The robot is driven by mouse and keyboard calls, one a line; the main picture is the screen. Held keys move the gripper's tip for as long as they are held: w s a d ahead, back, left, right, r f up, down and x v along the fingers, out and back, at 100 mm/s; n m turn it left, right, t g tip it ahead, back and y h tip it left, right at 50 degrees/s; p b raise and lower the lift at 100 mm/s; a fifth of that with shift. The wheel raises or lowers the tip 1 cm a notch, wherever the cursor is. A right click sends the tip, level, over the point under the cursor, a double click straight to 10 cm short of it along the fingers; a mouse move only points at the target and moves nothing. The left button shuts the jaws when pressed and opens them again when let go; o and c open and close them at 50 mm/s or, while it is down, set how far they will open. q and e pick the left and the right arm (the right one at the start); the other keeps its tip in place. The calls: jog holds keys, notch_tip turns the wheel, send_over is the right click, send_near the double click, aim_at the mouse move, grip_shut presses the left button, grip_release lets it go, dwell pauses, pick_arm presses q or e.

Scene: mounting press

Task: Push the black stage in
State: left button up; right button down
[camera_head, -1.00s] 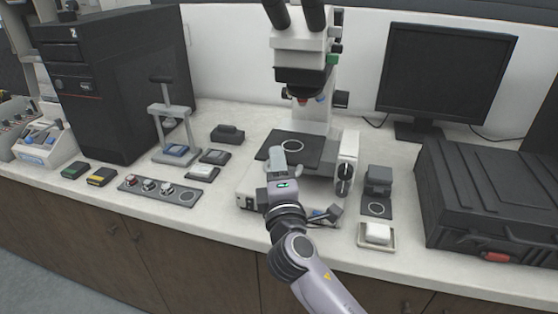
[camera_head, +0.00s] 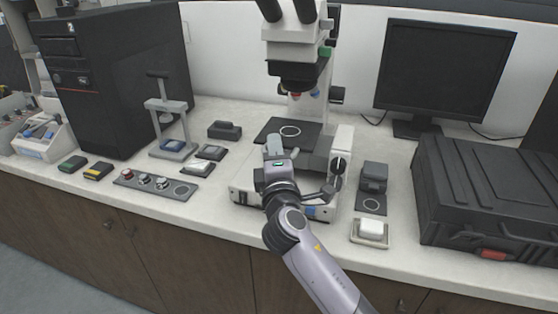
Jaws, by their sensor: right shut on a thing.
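The black stage (camera_head: 305,129), a flat plate with a white ring on it, sits on the microscope (camera_head: 298,48) below its lens. My right gripper (camera_head: 273,146) is at the front left edge of the stage, shut on it. The fingertips cover that part of the edge, so the exact contact is hidden. The pale microscope base (camera_head: 240,189) spreads under the stage and partly behind my right wrist. My left gripper is not in view.
A grey press (camera_head: 170,112) and a strip with knobs (camera_head: 178,190) are at the left. The monitor (camera_head: 448,72) stands behind.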

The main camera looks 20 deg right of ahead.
jog(key=shift+w+d+r, duration=0.15)
jog(key=shift+w+r, duration=0.05)
jog(key=shift+r, duration=0.1)
jog(key=c, duration=1.2)
grip_release()
jog(key=shift+o, duration=0.2)
jog(key=shift+f, duration=0.1)
jog(key=b+v, duration=0.1)
jog(key=v, duration=0.6)
jog(key=shift+s, duration=0.15)
